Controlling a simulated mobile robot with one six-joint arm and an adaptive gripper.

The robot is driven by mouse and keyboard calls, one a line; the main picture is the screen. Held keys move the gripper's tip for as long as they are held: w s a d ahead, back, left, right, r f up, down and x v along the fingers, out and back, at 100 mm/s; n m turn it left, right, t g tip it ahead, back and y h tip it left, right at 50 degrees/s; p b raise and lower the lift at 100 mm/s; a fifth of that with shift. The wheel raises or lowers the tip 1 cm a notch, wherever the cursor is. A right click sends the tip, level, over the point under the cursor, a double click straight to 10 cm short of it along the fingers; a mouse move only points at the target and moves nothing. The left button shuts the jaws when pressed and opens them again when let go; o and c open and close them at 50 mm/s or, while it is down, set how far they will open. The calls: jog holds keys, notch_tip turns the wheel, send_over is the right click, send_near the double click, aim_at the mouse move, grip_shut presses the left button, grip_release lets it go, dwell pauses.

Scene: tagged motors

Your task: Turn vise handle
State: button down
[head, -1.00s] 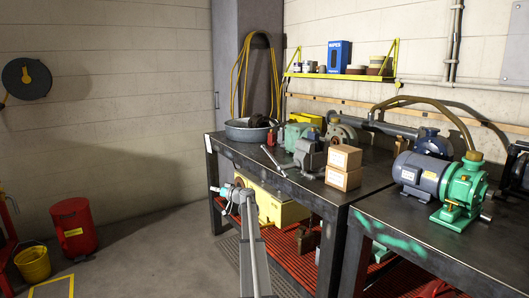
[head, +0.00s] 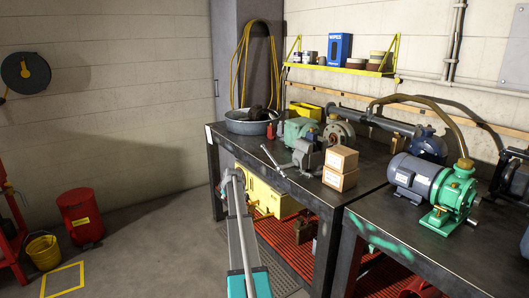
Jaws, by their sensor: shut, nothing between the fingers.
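I cannot make out my gripper's fingers there. Nothing covers the handle in this view.
A grey and green motor (head: 429,186) is on the right bench. The floor at left is mostly clear.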

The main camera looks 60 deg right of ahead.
jog(key=s+d+r+n+g+h+p, duration=0.3)
jog(key=s+r+g+h+p, duration=0.1)
jog(key=r, duration=0.5)
jog(key=s+d+r+n+g+h+p, duration=0.3)
jog(key=s+r+g+h+p, duration=0.1)
jog(key=r, duration=0.5)
jog(key=s+h+p, duration=0.1)
jog(key=s+p, duration=0.1)
jog(key=p, duration=0.1)
jog(key=shift+r+n+g+h, duration=0.25)
jog(key=shift+n+g+h, duration=0.05)
jog(key=shift+d, duration=0.1)
jog(key=b+x, duration=0.5)
jog(key=x, duration=0.5)
jog(key=shift+s+r+p, duration=0.5)
jog(key=shift+r+p, duration=0.4)
jog(key=shift+p, duration=0.15)
jog(key=shift+s+r+p, duration=0.45)
jog(key=shift+r+p, duration=0.45)
jog(key=shift+p, duration=0.15)
jog(key=shift+s, duration=0.2)
jog(key=shift+r, duration=0.15)
